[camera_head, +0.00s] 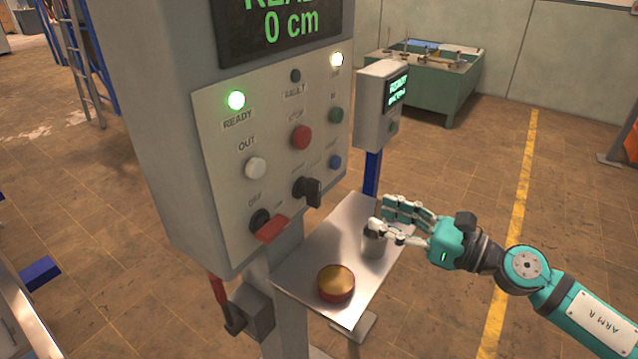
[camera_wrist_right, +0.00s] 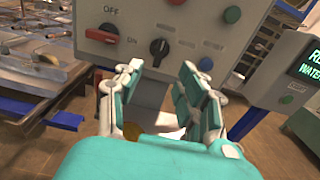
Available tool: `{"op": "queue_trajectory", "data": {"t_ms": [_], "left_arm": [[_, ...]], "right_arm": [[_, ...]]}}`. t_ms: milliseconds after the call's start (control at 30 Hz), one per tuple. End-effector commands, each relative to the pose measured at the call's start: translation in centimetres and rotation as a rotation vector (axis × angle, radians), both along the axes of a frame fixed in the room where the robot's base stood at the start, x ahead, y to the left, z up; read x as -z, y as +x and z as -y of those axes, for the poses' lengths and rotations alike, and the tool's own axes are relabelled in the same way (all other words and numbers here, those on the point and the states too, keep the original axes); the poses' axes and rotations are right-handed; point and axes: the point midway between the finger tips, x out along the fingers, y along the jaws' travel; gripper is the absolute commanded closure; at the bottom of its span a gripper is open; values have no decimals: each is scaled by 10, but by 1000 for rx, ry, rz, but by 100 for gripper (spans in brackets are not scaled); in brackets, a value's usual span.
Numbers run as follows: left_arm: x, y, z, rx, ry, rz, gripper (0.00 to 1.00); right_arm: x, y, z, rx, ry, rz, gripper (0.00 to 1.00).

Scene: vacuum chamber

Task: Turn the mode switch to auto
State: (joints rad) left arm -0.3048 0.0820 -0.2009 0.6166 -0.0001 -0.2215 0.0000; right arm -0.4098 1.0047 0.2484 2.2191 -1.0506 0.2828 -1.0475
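The mode switch appears to be the black rotary knob (camera_head: 307,190) low on the right of the grey control panel (camera_head: 225,170). It also shows in the wrist view (camera_wrist_right: 158,47), straight beyond my fingers. The labels around it are too small to read. My right gripper (camera_head: 380,215) is open, its fingers spread and empty. It is to the right of the panel, above the metal shelf and apart from the knob; in the wrist view its fingertips (camera_wrist_right: 160,72) frame the area below the knob. My left gripper is not in view.
A red-handled OFF/ON switch (camera_head: 269,229) sticks out left of the knob. A smaller display box (camera_head: 372,110) stands behind.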

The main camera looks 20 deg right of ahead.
Motion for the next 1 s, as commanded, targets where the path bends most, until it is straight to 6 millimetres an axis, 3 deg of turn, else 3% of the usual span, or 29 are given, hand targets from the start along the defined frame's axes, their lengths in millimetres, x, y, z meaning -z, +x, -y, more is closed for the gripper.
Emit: {"op": "queue_trajectory", "data": {"t_ms": [167,500,700,1000], "left_arm": [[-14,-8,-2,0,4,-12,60],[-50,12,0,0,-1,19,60],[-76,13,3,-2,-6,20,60],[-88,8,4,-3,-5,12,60]], "right_arm": [[-6,20,-13,3,3,2,62],[-8,59,-44,3,3,2,62],[-8,92,-69,6,6,0,62],[-2,121,-93,5,4,-2,62]]}}
